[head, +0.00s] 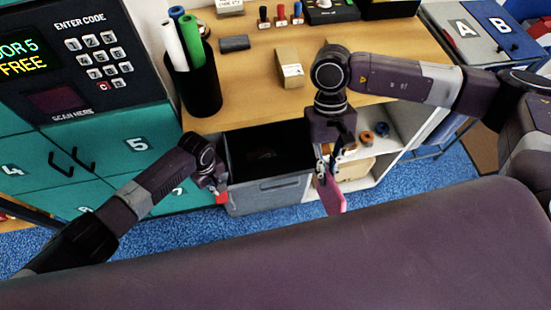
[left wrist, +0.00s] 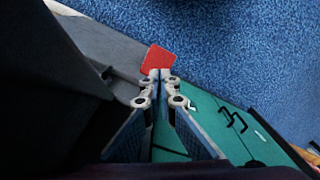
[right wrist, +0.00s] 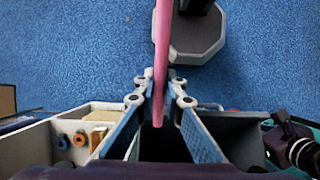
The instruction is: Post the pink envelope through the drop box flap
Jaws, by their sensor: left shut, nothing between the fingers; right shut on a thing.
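The pink envelope (head: 331,193) hangs from my right gripper (head: 327,160), in front of the shelf unit and clear of it. In the right wrist view the envelope (right wrist: 161,60) stands edge-on between the shut fingers (right wrist: 159,85). I cannot make out a drop box flap for certain in any view.
The wooden counter (head: 255,75) holds a black pen cup (head: 195,90) and a small carton (head: 290,68). Teal lockers (head: 110,150) stand left. Blue carpet lies in front.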

